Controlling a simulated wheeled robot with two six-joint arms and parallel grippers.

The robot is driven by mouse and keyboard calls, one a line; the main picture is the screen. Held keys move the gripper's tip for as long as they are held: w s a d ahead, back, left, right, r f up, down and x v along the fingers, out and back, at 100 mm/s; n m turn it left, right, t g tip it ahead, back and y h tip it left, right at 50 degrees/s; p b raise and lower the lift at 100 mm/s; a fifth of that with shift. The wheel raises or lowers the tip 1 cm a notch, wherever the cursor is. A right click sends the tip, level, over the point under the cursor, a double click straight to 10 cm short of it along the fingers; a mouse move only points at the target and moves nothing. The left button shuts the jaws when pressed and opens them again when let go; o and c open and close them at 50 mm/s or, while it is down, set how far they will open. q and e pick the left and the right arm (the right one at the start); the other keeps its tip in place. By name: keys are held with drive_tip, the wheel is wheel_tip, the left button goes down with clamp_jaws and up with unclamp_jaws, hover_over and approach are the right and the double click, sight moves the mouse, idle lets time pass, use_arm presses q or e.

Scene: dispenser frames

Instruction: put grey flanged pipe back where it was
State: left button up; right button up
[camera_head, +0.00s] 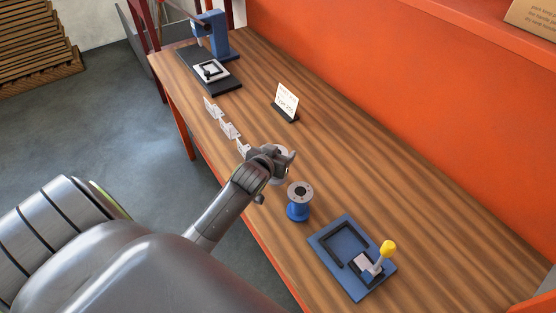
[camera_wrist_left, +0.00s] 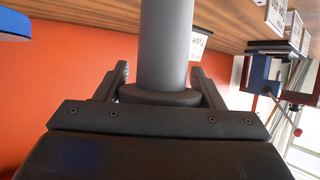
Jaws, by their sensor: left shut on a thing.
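My left gripper (camera_head: 282,160) is over the near edge of the wooden table, beside a row of small white cards. In the left wrist view its two fingers (camera_wrist_left: 160,88) are shut around a grey flanged pipe (camera_wrist_left: 166,45), close to its round flange. The pipe's far end runs out of that view, so I cannot tell whether it touches the table. In the head view the gripper hides most of the pipe. My right gripper is not in view.
A blue spool-shaped part with a grey flanged top (camera_head: 299,196) stands just right of the gripper. A blue fixture plate (camera_head: 323,252) with a yellow-knobbed lever is further right. White cards (camera_head: 229,130), a sign (camera_head: 287,100) and a blue press (camera_head: 219,38) stand left and behind.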

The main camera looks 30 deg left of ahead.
sight(273, 181)
use_arm(q)
wheel_tip(273, 181, down, 3)
drive_tip(key=shift+f, duration=0.25)
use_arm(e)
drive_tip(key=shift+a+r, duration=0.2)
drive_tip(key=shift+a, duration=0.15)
use_arm(q)
drive_tip(key=shift+f, duration=0.1)
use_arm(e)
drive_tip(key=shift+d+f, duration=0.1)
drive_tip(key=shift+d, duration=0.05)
use_arm(q)
drive_tip(key=o, duration=1.5)
drive_tip(key=shift+f, duration=0.1)
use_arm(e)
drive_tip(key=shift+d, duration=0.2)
